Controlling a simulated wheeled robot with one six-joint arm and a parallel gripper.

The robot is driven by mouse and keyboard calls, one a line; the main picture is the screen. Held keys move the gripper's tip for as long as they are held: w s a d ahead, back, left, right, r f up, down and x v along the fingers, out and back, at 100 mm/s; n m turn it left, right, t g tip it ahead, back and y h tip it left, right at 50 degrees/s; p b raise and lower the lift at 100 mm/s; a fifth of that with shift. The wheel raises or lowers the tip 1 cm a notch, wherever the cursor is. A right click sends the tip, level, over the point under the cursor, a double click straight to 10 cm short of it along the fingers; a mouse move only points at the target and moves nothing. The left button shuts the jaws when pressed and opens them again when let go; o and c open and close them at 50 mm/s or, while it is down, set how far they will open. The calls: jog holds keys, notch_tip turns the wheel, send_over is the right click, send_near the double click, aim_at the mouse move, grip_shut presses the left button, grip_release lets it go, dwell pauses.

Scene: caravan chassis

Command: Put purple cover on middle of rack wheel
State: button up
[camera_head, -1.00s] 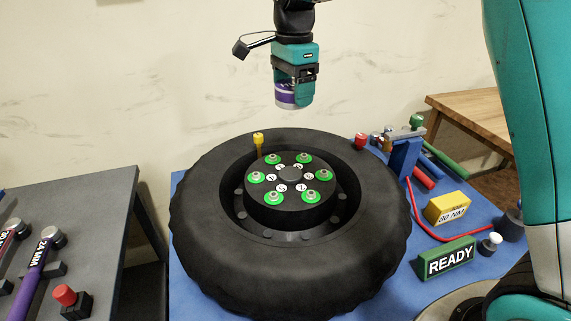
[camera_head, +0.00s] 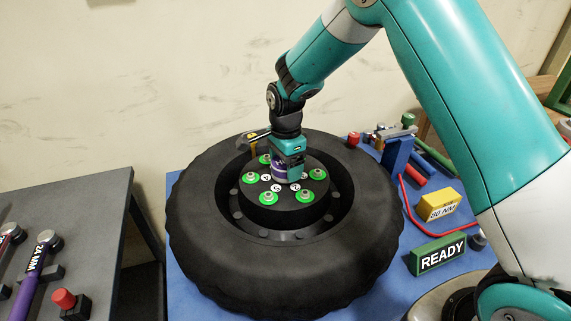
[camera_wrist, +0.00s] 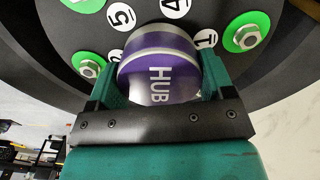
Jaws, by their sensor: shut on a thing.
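The purple cover (camera_wrist: 158,70), marked HUB, is held between the fingers of my gripper (camera_wrist: 160,88) in the wrist view. In the head view my gripper (camera_head: 288,172) is low over the middle of the wheel, with a small part of the purple cover (camera_head: 279,171) showing. The wheel (camera_head: 225,262) lies flat, with a black central hub plate (camera_head: 274,212) ringed by nuts on green discs and white number labels. The cover is at the hub's middle; I cannot tell whether it touches or is seated, since my gripper hides the spot.
A green READY block (camera_head: 442,256), a yellow 80 NM block (camera_head: 438,206) and a red cable (camera_head: 411,212) lie on the blue mat at right. A grey table (camera_head: 70,215) with a purple 24 MM tool stands at left.

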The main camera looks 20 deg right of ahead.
jog(key=shift+f, duration=0.25)
jog(key=shift+f, duration=0.2)
jog(key=o, duration=1)
jog(key=shift+c, duration=0.2)
notch_tip(320, 180, up, 12)
jog(key=b, duration=0.1)
jog(key=s+a+r+n+y, duration=0.1)
jog(key=s+r+n, duration=0.1)
jog(key=s+n, duration=0.5)
jog(key=s+a+r+n+y, duration=0.1)
jog(key=s+a+r+n, duration=0.1)
jog(key=s+n, duration=0.6)
jog(key=s+a+r+n+y, duration=0.2)
jog(key=s+n, duration=0.6)
jog(key=s, duration=0.8)
